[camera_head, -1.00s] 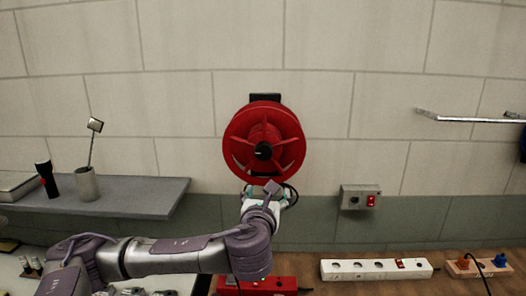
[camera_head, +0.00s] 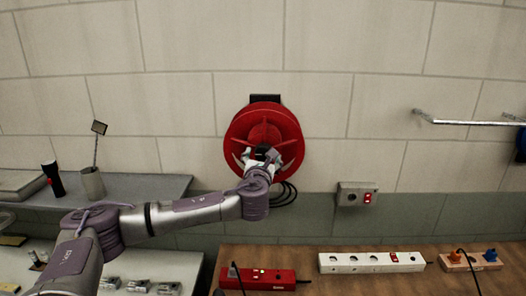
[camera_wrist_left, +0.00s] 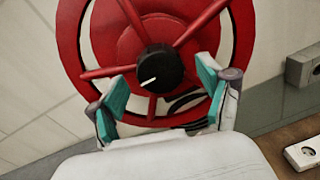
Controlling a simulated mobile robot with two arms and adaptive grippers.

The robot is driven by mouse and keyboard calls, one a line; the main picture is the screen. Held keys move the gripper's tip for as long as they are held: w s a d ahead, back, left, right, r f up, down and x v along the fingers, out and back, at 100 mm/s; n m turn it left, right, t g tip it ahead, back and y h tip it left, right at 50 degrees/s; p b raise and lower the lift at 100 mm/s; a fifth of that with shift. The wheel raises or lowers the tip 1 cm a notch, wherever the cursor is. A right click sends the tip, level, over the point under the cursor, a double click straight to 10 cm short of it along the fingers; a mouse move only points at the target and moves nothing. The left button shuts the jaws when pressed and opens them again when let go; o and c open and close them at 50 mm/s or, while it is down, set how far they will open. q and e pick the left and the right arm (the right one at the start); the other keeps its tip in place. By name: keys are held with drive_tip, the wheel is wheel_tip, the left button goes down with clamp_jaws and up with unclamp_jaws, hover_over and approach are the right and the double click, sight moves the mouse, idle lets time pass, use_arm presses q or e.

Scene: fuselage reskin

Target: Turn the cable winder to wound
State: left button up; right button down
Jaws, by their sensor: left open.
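The cable winder is a red spoked wheel (camera_head: 264,126) mounted on the wall, with a dark bracket above it. Its black centre knob (camera_wrist_left: 160,68) has a white pointer line and shows in the left wrist view. My left gripper (camera_head: 264,156) is in front of the lower middle of the winder and hides the knob in the head view. In the left wrist view my left gripper (camera_wrist_left: 160,98) is open, with one teal-padded finger on each side below the knob. The knob lies just beyond the fingertips, not gripped. Black cable hangs below the wheel. My right gripper is not in view.
A wall switch box (camera_head: 357,194) is right of the winder. A red power strip (camera_head: 266,279), a white power strip (camera_head: 371,262) and a wooden socket block (camera_head: 470,261) lie on the bench. A grey shelf (camera_head: 140,187) holds a cup (camera_head: 92,183) at left. A metal rail (camera_head: 465,121) juts at right.

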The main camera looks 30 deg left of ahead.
use_arm(q)
drive_tip(key=shift+w+a, duration=0.15)
drive_tip(key=shift+w, duration=0.15)
drive_tip(key=c, duration=1.2)
